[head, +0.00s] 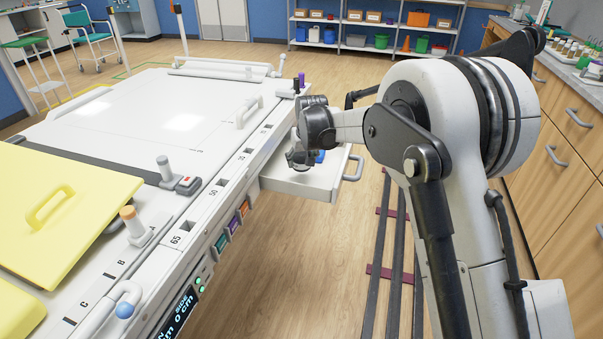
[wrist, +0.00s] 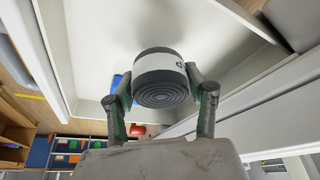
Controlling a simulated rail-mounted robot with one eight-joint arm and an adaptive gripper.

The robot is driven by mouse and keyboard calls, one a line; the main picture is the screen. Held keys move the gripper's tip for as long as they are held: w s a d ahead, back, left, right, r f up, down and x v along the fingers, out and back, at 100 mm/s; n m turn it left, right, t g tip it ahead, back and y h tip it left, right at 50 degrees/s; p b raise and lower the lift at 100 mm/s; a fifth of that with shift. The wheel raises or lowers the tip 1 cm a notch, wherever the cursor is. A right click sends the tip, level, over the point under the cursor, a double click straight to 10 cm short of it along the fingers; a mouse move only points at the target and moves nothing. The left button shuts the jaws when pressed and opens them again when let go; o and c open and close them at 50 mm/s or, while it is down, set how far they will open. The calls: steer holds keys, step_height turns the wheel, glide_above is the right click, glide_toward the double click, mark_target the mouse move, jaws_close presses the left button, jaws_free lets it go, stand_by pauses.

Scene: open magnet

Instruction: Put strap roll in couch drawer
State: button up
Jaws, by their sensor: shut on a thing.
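The strap roll (wrist: 161,88), a dark grey coil with a white band, is between the two fingers of my gripper (wrist: 158,84) in the wrist view. The fingers are shut on its sides. Behind it is the pale inside of the couch drawer (wrist: 88,50). In the head view the drawer (head: 290,183) is pulled out from the couch's side, with its grey handle (head: 353,168) outward. My gripper (head: 300,159) is at the drawer's opening there. The roll cannot be made out in the head view, and its height above the drawer floor is unclear.
A blue item (head: 320,157) shows at the drawer beside my gripper. The white couch (head: 130,130) with a yellow pad (head: 60,215) fills the left. Wooden cabinets (head: 565,180) stand at the right. Floor rails (head: 385,250) run between, with bare floor beside them.

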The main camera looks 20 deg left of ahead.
mark_target(302, 178)
steer(key=shift+f+b, duration=0.4)
steer(key=shift+f, duration=1.8)
steer(key=shift+f, duration=0.15)
steer(key=o, duration=1.3)
steer(key=shift+c, duration=0.2)
steer(key=p+v, duration=0.2)
steer(key=v, duration=1)
steer(key=shift+d+r, duration=0.1)
steer(key=shift+r, duration=0.15)
